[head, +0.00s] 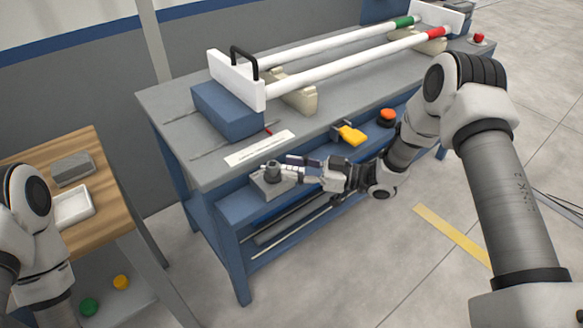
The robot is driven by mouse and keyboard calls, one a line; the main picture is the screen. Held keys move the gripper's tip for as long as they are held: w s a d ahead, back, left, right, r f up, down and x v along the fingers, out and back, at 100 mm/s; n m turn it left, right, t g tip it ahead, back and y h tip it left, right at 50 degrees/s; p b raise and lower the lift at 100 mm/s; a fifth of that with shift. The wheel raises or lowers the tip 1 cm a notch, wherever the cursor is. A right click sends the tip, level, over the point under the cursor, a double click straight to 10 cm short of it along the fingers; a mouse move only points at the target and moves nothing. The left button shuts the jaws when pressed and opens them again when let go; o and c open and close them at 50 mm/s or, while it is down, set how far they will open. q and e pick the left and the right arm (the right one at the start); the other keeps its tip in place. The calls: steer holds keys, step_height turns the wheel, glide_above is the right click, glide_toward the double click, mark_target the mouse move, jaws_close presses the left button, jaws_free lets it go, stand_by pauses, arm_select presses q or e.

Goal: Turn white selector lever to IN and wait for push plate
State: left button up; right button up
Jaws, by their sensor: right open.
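A grey selector block with a round dark knob (272,167) sits on the blue front ledge of the bench. A pale part beside the knob may be the white lever, but it is too small and too covered by the gripper to tell its setting. My right gripper (287,166) is open, with its fingertips at the right side of the knob; contact cannot be told. The white push plate (236,80) with a black handle stands upright on a blue block at the left end of two white pipes (340,72). My left gripper is out of view.
A white label strip (259,148) lies on the grey bench top (180,125). A yellow part (351,134) and an orange button (388,115) are right of the gripper. A wooden side table (105,205) holds a white tray (75,206) and a grey block (72,169).

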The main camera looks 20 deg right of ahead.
steer(key=shift+w+a, duration=0.1)
steer(key=shift+a, duration=0.15)
jaws_close()
